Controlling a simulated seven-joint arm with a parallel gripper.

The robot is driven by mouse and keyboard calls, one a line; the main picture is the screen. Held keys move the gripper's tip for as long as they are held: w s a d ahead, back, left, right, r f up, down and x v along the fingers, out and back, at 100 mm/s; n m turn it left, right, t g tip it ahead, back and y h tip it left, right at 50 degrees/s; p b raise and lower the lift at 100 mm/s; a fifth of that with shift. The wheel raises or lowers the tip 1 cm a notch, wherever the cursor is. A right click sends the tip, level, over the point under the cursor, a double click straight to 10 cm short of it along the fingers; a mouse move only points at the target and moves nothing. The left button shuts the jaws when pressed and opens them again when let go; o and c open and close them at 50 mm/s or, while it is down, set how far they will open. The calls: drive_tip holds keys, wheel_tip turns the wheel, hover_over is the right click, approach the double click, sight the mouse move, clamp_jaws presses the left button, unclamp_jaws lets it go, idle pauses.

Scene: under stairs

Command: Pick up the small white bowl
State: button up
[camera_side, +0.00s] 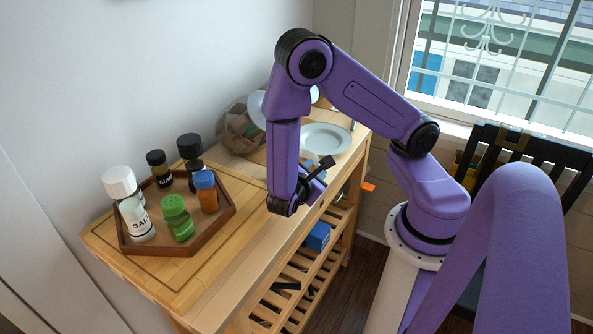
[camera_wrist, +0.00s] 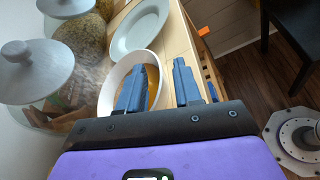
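The small white bowl (camera_wrist: 107,88) is on the wooden trolley top, near the middle of the wrist view. In the side view it is mostly hidden behind my gripper. My gripper (camera_wrist: 162,68) is open, its two blue fingers apart. In the wrist view, the left finger overlaps the bowl's opening and the right finger is outside its right rim. The near part of the bowl is hidden by the finger and gripper body. I cannot tell whether a finger touches the bowl.
A white plate (camera_side: 325,138) lies just beyond the bowl. Glass jars with grey lids (camera_wrist: 38,70) stand close on the left in the wrist view. A hexagonal wooden tray (camera_side: 222,217) holds several spice jars. The trolley's edge is close on the right.

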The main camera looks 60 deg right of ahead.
clamp_jaws()
drive_tip(key=shift+r, duration=0.15)
wheel_tip(320, 180, up, 10)
idle(1.2)
idle(2.1)
